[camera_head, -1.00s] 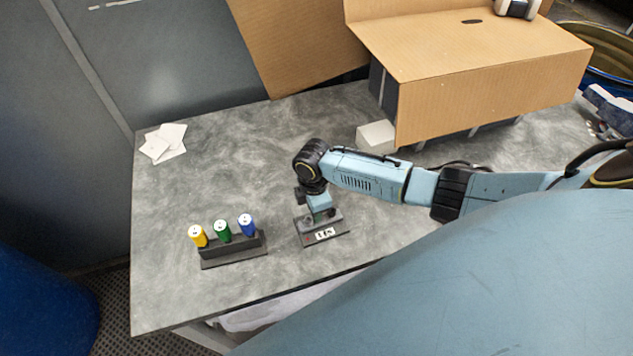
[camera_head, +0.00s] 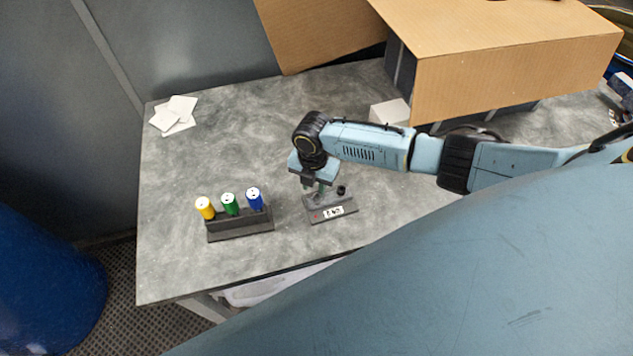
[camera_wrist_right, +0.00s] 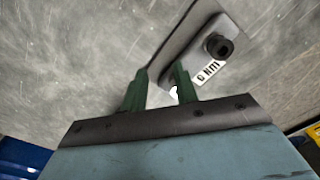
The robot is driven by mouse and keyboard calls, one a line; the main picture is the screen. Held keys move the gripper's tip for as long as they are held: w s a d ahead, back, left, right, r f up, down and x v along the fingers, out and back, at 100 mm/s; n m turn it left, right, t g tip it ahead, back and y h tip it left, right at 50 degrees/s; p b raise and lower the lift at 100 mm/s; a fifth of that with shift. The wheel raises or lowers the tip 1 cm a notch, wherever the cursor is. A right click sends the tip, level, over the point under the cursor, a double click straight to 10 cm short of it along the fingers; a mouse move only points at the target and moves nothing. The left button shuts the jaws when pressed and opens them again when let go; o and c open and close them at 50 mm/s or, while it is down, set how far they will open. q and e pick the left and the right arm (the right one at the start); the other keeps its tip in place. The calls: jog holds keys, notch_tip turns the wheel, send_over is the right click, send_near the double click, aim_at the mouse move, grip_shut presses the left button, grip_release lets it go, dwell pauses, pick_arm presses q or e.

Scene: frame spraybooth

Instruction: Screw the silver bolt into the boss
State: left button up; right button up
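The dark base plate (camera_head: 318,216) with a white label lies on the table, with a black round boss (camera_head: 341,190) at its right end. In the right wrist view the boss (camera_wrist_right: 218,46) shows as a black socket above the label. My right gripper (camera_head: 321,189) points down over the plate's left part. A small bright piece (camera_wrist_right: 174,92), perhaps the silver bolt, shows beside the right finger, partly hidden. My left gripper is out of view.
A dark rack (camera_head: 240,227) holds yellow, green and blue cylinders left of the plate. White cards (camera_head: 175,115) lie at the far left. A white block (camera_head: 390,112) and a large cardboard box (camera_head: 515,75) stand behind my right arm. The middle-left table is clear.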

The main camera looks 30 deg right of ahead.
jog(key=n, duration=0.2)
jog(key=a+n, duration=0.1)
jog(key=n, duration=0.1)
jog(key=shift+b, duration=0.4)
jog(key=n, duration=0.2)
jog(key=a+n, duration=0.1)
jog(key=n, duration=0.1)
jog(key=shift+s+b, duration=0.15)
jog(key=shift+b, duration=0.15)
jog(key=n, duration=0.3)
jog(key=s+a+n, duration=0.1)
jog(key=n, duration=0.1)
jog(key=shift+n, duration=0.3)
jog(key=shift+c, duration=0.2)
grip_shut()
jog(key=shift+w, duration=0.1)
